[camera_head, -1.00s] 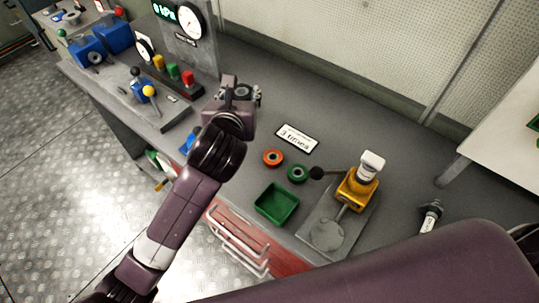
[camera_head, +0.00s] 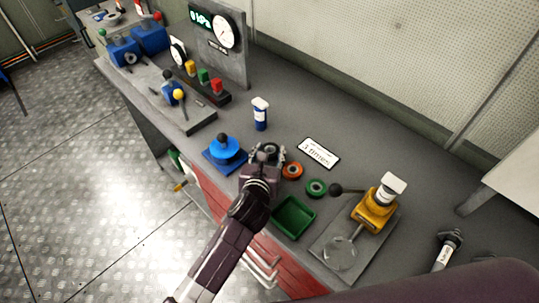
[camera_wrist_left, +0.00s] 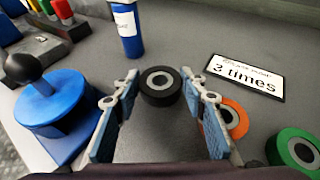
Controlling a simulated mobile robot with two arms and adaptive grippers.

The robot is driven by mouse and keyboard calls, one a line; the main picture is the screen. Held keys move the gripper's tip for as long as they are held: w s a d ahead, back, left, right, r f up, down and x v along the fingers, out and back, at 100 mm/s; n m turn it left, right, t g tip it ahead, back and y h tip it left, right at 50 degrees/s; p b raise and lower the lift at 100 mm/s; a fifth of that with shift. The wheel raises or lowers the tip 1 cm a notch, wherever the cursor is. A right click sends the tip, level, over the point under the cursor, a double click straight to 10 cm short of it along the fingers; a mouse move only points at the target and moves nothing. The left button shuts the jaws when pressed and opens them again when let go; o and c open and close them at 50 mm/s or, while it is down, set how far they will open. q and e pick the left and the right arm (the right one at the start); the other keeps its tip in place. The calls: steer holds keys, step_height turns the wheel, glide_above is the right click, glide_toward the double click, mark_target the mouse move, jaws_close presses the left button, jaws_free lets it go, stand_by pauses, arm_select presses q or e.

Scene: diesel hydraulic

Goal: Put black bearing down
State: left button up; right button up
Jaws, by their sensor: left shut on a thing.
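The black bearing (camera_wrist_left: 160,84) shows between the fingertips of my left gripper (camera_wrist_left: 160,92) in the left wrist view, with a grey ring around its hole. My left gripper (camera_head: 267,153) is shut on it, low over the bench, just left of the orange bearing (camera_head: 292,170). The bearing (camera_head: 270,150) is partly hidden by the fingers in the head view. I cannot tell whether it touches the bench. The green bearing (camera_head: 316,187) lies to the right of the orange one. My right gripper is not clearly in view.
A blue round device with a black knob (camera_head: 224,147) stands close left of the gripper. A blue bottle (camera_head: 260,115) stands behind. The "3 times" sign (camera_head: 319,153), green tray (camera_head: 294,217) and yellow press (camera_head: 374,208) are to the right. Bare bench lies behind the sign.

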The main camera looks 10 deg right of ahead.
arm_select(q)
steer(key=shift+f, duration=0.75)
steer(key=shift+f, duration=0.2)
steer(key=o, duration=0.9)
steer(key=shift+r, duration=0.1)
